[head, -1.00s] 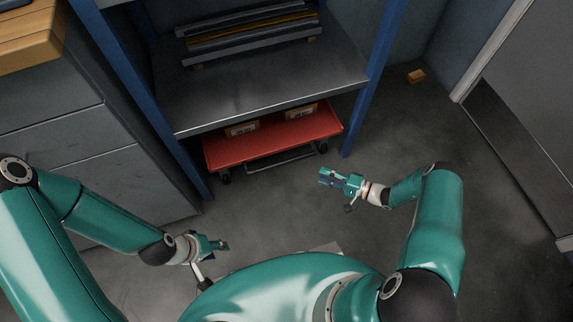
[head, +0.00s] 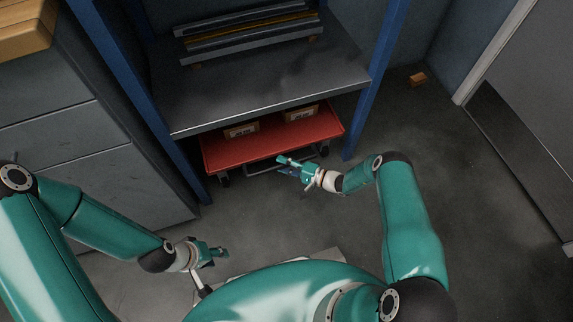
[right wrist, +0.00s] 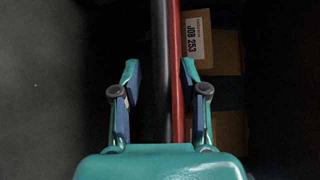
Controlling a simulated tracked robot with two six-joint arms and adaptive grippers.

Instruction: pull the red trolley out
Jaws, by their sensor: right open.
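The red trolley (head: 268,143) stands low under the grey shelf, with its grey bar handle (head: 258,169) along the front. My right gripper (head: 281,165) is at the front of the trolley, over the handle, and covers part of it. In the right wrist view the open fingers (right wrist: 159,78) have the grey handle bar (right wrist: 160,40) between them, with a gap on both sides. The trolley's red edge (right wrist: 177,90) runs beside the bar, near the right finger. My left gripper (head: 222,254) is low at the left, away from the trolley; its jaw opening is unclear.
Cardboard boxes (head: 301,114) sit on the trolley. Blue rack posts (head: 370,90) stand on both sides of it. Grey drawers (head: 70,140) are at the left. The floor (head: 455,200) in front and to the right is largely clear.

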